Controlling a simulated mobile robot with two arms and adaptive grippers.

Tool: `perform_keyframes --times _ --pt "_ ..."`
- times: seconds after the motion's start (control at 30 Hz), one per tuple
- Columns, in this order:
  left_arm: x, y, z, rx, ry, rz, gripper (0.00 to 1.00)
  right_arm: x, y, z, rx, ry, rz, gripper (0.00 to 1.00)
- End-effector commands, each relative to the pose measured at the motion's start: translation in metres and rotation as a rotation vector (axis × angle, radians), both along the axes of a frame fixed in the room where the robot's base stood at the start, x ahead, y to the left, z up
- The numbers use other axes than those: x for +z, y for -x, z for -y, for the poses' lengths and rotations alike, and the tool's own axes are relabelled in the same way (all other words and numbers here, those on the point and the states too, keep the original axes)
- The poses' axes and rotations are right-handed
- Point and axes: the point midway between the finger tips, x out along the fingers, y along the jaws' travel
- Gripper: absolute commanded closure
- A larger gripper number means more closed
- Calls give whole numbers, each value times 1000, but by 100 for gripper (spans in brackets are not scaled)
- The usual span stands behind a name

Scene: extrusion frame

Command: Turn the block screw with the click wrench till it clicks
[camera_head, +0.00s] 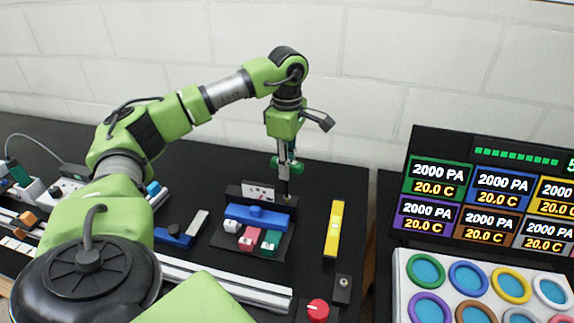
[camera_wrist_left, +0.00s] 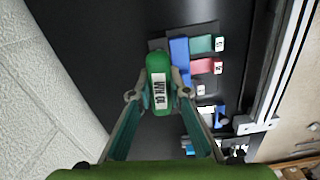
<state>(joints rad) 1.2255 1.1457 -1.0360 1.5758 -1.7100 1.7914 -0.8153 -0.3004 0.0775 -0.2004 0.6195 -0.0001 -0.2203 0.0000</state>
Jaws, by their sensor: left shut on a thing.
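My left gripper (camera_head: 287,158) is shut on the click wrench (camera_head: 292,166), a green-bodied tool with a thin dark shaft pointing down. In the left wrist view the wrench (camera_wrist_left: 160,68) shows a white label between the fingertips of the left gripper (camera_wrist_left: 159,96). Its lower end is at the back right of a dark fixture (camera_head: 222,238) that carries a blue block (camera_head: 256,217) and white, red and green pieces. The block screw cannot be made out, so I cannot tell whether the tip is seated on it. My right gripper is out of view.
A yellow level (camera_head: 334,230) lies right of the fixture, and a red knob (camera_head: 318,311) is at the front. Silver rails (camera_head: 225,283) run along the front. A display (camera_head: 480,200) and ring panel (camera_head: 470,262) stand at the right. A white wall is behind.

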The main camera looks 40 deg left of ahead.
Motion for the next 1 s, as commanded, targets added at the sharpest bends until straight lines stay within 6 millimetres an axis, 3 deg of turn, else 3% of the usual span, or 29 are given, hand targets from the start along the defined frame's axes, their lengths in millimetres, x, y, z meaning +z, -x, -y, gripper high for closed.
perform_keyframes --times 1.0 --pt "-11 0 0 0 0 0 100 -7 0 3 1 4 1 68"
